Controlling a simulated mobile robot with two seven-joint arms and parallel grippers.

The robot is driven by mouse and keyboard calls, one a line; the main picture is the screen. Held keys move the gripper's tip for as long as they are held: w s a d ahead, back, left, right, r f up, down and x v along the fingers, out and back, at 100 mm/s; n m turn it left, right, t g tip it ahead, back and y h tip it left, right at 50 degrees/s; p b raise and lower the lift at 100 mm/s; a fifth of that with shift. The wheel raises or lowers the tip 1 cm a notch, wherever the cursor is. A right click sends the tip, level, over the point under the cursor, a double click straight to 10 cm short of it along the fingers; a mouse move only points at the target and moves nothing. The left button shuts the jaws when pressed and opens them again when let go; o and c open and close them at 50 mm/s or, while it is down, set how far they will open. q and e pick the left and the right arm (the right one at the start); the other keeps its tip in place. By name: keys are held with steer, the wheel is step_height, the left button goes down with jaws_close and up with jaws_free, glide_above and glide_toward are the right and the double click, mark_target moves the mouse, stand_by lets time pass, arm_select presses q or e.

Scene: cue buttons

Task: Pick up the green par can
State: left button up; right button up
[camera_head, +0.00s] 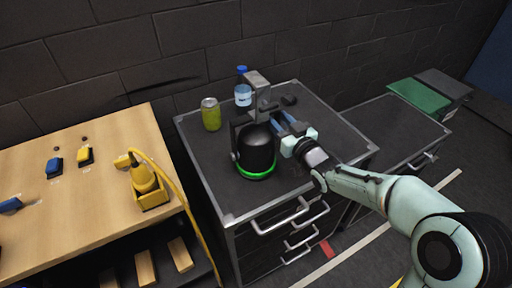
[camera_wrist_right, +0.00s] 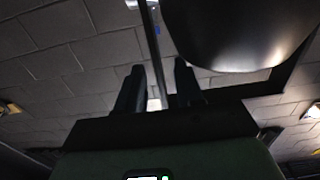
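The par can (camera_head: 256,152) is a black stage light with a green ring at its bottom rim, standing upright on the dark-topped drawer cabinet. Its grey clamp (camera_head: 258,88) rises above it. My right gripper (camera_head: 278,122) reaches in from the right, close beside the par can's upper part. In the right wrist view its two dark fingers (camera_wrist_right: 157,90) are apart, with a thin grey bar (camera_wrist_right: 153,45) showing in line with the gap; I cannot tell whether it touches them. The par can's dark body (camera_wrist_right: 235,35) fills the upper right there. My left gripper is not in view.
A yellow-green drink can (camera_head: 210,114) and a blue-capped bottle (camera_head: 243,95) stand behind the par can. A wooden table (camera_head: 90,210) at left holds a yellow corded device (camera_head: 148,185) and small blue and yellow buttons. A second cabinet (camera_head: 395,125) stands at right.

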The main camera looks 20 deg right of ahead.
steer(key=shift+w, duration=0.65)
steer(key=shift+a, duration=0.1)
steer(key=shift+s, duration=0.1)
jaws_close()
stand_by(0.7)
steer(key=shift+r, duration=0.25)
